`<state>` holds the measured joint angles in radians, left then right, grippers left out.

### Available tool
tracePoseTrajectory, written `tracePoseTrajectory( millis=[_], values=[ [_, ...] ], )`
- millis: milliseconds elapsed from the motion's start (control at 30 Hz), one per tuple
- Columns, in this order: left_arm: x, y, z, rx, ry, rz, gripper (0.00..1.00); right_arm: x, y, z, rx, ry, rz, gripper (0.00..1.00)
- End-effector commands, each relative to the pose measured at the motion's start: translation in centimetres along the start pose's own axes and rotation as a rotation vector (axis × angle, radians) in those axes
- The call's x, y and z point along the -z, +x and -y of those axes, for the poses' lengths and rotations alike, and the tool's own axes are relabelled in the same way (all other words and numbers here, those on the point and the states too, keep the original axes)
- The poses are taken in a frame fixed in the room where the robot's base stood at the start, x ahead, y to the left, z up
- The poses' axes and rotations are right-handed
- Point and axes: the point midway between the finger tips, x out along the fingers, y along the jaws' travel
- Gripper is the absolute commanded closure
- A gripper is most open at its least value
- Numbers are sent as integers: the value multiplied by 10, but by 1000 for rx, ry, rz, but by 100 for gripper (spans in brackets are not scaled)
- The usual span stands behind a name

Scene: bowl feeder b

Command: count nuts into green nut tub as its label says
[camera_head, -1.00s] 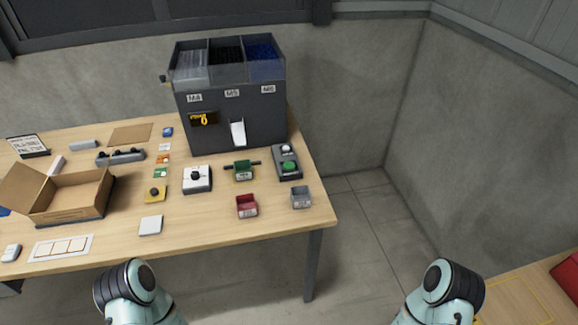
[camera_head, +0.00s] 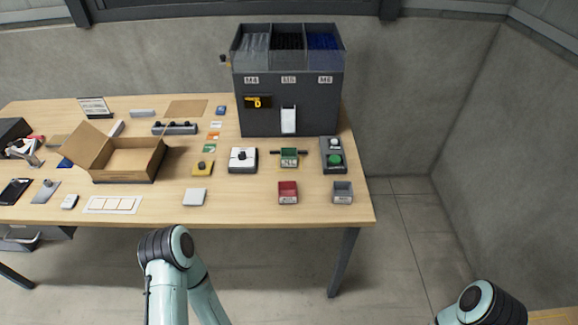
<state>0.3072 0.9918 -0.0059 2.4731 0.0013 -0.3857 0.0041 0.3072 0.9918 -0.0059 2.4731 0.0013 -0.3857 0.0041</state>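A small green tub (camera_head: 289,158) with a label sits on the table in front of the feeder, with a dark bar behind it. The label is too small to read. The bowl feeder (camera_head: 289,107) is a dark grey box with three bins on top marked M4, M5 and M6, a yellow part on its front and a white chute (camera_head: 289,121) above the green tub. A control box (camera_head: 332,155) with a green button stands to the right. Both my arms show at the bottom edge, but neither gripper is in view. No loose nuts can be made out.
A red tub (camera_head: 288,193) and a grey tub (camera_head: 342,192) stand near the front edge. The table's right edge (camera_head: 364,205) is near.

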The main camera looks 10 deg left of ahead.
Motion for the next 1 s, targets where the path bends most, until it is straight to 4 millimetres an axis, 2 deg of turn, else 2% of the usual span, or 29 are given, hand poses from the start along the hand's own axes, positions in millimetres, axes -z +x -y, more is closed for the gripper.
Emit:
tracePoseTrajectory(
  millis=[267,333,400,433,1000],
  values=[
    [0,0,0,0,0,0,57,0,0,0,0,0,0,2],
    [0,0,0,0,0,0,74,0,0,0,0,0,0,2],
    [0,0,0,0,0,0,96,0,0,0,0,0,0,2],
    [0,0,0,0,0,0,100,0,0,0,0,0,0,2],
    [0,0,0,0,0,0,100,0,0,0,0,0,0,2]
  ],
)
